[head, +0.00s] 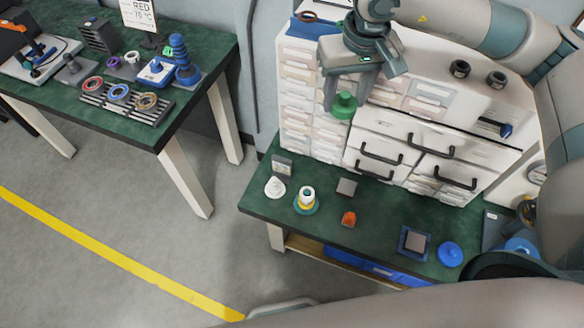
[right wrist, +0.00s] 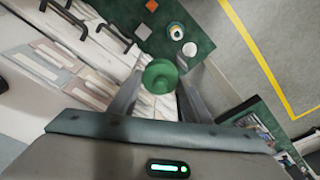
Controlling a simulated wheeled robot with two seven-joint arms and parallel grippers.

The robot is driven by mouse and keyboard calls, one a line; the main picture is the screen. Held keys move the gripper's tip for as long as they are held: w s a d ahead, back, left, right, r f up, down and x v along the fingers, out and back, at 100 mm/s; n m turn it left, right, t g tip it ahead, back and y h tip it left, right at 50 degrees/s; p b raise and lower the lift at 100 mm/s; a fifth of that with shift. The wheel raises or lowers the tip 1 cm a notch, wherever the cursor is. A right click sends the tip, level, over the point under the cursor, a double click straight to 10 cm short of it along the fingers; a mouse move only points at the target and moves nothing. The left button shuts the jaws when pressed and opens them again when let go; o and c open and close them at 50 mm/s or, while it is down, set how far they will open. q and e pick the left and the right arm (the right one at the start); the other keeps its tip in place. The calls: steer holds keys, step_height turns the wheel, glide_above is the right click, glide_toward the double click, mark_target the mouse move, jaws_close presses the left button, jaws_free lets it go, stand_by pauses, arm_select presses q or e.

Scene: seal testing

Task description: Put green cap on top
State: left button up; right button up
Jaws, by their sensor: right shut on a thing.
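The green cap (head: 343,106) is a round disc with a knob. My right gripper (head: 345,98) is shut on it and holds it in the air, in front of the drawer cabinet and above the green bench. In the right wrist view the cap (right wrist: 160,75) sits between the two fingers (right wrist: 160,88). A small stack with a white ring on top, a yellow band and a teal base (head: 306,201) stands on the bench below and left of the gripper. It shows small in the right wrist view (right wrist: 177,31). My left gripper is not in view.
On the bench (head: 330,222) are a white cone-like part (head: 275,187), a grey block (head: 346,187), an orange part (head: 348,218), a blue square tray (head: 414,243) and a blue disc (head: 450,254). The white drawer cabinet (head: 400,130) rises behind. Another table (head: 185,115) stands left.

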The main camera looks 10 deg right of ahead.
steer(key=shift+a, duration=0.1)
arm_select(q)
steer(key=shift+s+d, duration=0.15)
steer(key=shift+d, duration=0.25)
